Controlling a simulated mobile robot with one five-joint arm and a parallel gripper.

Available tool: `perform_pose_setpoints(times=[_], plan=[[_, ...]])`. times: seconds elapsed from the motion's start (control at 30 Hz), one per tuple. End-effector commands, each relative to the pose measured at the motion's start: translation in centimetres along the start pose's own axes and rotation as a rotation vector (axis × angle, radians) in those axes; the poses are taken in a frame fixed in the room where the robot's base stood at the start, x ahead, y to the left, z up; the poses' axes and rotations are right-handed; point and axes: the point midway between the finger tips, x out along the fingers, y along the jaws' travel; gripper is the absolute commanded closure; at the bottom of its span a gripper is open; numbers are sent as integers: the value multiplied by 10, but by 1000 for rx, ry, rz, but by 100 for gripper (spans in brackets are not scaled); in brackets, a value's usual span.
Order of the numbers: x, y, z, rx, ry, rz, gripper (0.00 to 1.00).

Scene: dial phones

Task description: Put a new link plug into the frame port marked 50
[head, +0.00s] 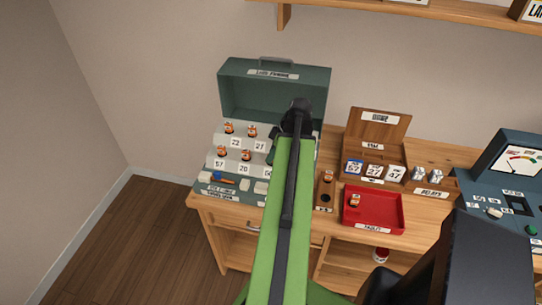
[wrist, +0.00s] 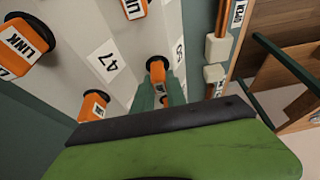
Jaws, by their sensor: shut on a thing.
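The link frame (head: 215,135) is a teal case with a pale stepped panel of numbered ports. Several orange link plugs (head: 221,152) stand in it. My gripper (head: 272,152) reaches over the panel's right side; my arm hides that part in the head view. In the wrist view my green fingers (wrist: 160,96) are shut on an orange link plug (wrist: 157,74). Its far end meets a black port ring (wrist: 155,62); I cannot tell how deep it sits. The label beside this port (wrist: 179,53) is turned and seems to read 50. A label 47 (wrist: 103,62) lies to the left.
Another plug (wrist: 94,104) stands close left of my fingers. A wooden block (head: 326,192) holds an orange plug, and a red tray (head: 373,212) holds another. A wooden box with number cards (head: 373,170) and a dark meter console (head: 500,195) are at right.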

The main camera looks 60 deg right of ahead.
Motion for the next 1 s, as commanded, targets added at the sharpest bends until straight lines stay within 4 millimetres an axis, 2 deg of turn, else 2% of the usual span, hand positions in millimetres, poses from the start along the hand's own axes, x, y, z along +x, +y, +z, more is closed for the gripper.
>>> perform_pose_setpoints(times=[0.23,0.27,0.43,0.63,0.67,0.73,1.0], plan=[[3,0,1,0,0,0,100],[3,0,1,0,0,0,79],[3,0,1,0,0,0,58],[3,0,1,0,0,0,58],[3,0,1,0,0,0,56],[3,0,1,0,0,0,47],[2,0,1,0,0,0,47]])
